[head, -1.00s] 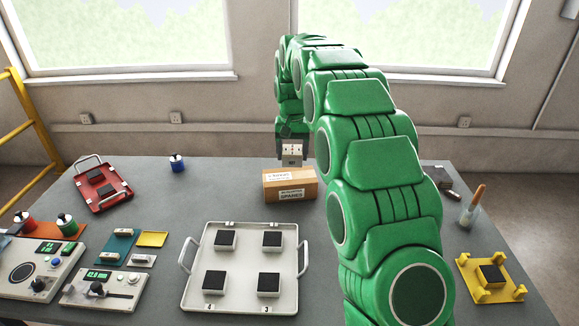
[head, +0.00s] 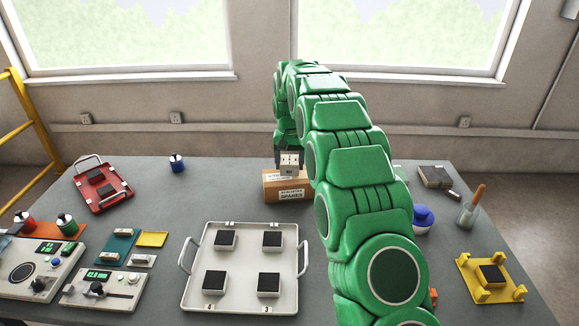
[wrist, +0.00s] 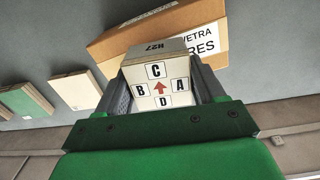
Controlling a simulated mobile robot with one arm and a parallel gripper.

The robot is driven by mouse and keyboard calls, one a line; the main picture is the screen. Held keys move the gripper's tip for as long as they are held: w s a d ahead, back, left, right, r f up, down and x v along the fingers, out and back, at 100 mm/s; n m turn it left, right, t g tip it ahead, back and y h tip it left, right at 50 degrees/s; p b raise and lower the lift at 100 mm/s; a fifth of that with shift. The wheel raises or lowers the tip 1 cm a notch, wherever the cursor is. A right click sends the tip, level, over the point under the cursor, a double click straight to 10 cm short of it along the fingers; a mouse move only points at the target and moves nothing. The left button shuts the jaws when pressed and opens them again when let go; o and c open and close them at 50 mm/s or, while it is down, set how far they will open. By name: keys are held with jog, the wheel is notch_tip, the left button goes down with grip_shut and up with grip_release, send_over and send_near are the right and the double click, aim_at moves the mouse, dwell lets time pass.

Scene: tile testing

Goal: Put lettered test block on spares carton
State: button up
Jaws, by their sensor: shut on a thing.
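The lettered test block is a pale block with letter labels A, B, C, D around a red arrow, seen in the wrist view (wrist: 160,84). My gripper (wrist: 161,70) is shut on it, one finger on each side. In the head view the block (head: 289,171) hangs at the far end of my arm, overlapping the upper part of the spares carton. The brown spares carton (head: 292,195) stands at the back middle of the table; it also shows behind the block in the wrist view (wrist: 125,42). I cannot tell whether the block touches it.
A white tray (head: 240,300) with several dark-topped tiles lies in front of the carton. A red tray (head: 112,203) and a blue spool (head: 177,163) are to the left.

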aim_at(290, 159)
jog(key=shift+f, duration=0.9)
jog(key=shift+f, duration=0.15)
jog(key=o, duration=1.3)
jog(key=shift+o, duration=0.2)
notch_tip(290, 159, up, 10)
jog(key=shift+r, duration=1.15)
